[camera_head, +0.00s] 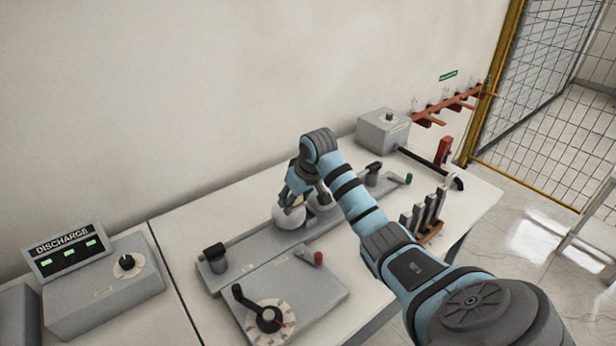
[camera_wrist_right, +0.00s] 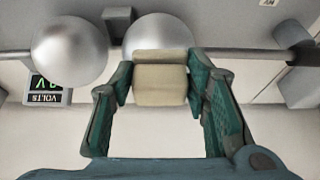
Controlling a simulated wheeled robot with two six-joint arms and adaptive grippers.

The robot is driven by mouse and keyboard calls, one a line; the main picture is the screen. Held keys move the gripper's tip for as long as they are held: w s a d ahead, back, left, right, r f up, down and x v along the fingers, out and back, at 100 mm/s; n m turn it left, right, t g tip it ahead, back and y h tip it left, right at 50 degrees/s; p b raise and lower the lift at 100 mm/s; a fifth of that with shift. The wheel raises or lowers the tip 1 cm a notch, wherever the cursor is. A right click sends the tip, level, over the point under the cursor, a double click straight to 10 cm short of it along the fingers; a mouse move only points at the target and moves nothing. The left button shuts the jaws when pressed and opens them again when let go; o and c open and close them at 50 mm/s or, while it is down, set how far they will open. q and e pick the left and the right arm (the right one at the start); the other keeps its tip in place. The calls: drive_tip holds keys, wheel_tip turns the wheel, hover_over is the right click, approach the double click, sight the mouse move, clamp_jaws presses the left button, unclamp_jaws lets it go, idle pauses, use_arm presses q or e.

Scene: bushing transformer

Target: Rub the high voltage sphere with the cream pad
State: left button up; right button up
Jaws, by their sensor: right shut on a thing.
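My right gripper (camera_wrist_right: 160,85) is shut on the cream pad (camera_wrist_right: 160,85), a pale block between its two green fingers in the right wrist view. In that view a silver sphere (camera_wrist_right: 158,33) sits right behind the pad, and a second silver sphere (camera_wrist_right: 68,50) is to its left. The pad overlaps the lower part of the first sphere; whether it touches cannot be told. In the head view my right gripper (camera_head: 298,192) is over the spheres (camera_head: 289,216) on the long grey base, and the pad is hidden. I cannot tell which sphere is the high voltage one. My left gripper is not in view.
A grey panel with a black dial (camera_head: 268,319) lies in front of the base. A discharge box (camera_head: 100,275) stands at left, a grey box (camera_head: 383,131) at the back. A rack of dark upright bars (camera_head: 428,213) stands right of my arm.

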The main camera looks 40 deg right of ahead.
drive_tip(key=shift+s, duration=0.3)
wheel_tip(320, 180, up, 3)
drive_tip(key=shift+w+a+f, duration=0.1)
drive_tip(key=shift+w, duration=0.05)
drive_tip(key=shift+w+d+r, duration=0.2)
drive_tip(key=shift+w+r, duration=0.1)
drive_tip(key=shift+r, duration=0.25)
drive_tip(key=shift+d+r, duration=0.1)
drive_tip(key=shift+r, duration=0.3)
drive_tip(key=v, duration=0.2)
drive_tip(key=shift+w+r, duration=0.1)
drive_tip(key=shift+r, duration=0.7)
drive_tip(key=shift+w, duration=0.15)
